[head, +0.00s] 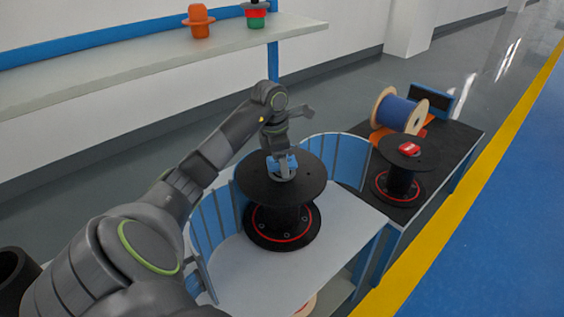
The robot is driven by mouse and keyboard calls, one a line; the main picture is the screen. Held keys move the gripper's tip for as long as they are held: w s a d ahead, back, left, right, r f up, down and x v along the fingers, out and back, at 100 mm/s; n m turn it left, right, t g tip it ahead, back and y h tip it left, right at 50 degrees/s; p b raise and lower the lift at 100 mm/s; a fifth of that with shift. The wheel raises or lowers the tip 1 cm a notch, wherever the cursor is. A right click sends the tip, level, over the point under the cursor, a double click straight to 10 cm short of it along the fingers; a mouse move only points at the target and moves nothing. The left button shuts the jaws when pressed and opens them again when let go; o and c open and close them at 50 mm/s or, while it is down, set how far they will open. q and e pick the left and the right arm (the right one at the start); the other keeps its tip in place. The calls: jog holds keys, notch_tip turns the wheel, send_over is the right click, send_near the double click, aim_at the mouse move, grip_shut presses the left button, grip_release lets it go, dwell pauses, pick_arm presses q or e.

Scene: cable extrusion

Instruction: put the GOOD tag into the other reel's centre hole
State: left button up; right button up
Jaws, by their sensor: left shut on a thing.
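A large black reel (252,187) with a red ring on its lower flange stands upright on the grey table. My left gripper (281,167) is over the middle of its top flange, pointing down. It is shut on a small blue thing (271,163), probably the GOOD tag, partly hidden by the fingers; no lettering can be read. I cannot tell whether it is in the centre hole. A second black reel (398,183) stands to the right on a dark table, with a red tag (409,148) with white marks on its top. My right gripper is not in view.
A curved blue panel fence (350,160) stands behind and left of the near reel. A blue-wound spool (398,112) lies behind the second reel. A shelf (130,68) at the back holds an orange item (199,22) and a red-green one (256,16).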

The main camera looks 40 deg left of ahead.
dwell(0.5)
pick_arm(q)
jog(key=shift+f+b, duration=0.4)
jog(key=shift+b, duration=0.2)
jog(key=shift+s+d+f+b, duration=0.2)
jog(key=shift+s+f+b, duration=0.05)
jog(key=shift+f+b, duration=0.2)
jog(key=shift+w+r+p, duration=0.2)
jog(key=shift+r+p, duration=0.25)
jog(key=shift+r, duration=0.15)
jog(key=shift+a+r, duration=0.15)
jog(key=shift+r, duration=0.1)
dwell(0.5)
dwell(0.5)
jog(key=shift+f+b, duration=0.35)
jog(key=shift+b, duration=0.1)
jog(key=shift+s+f, duration=0.1)
jog(key=shift+f, duration=0.15)
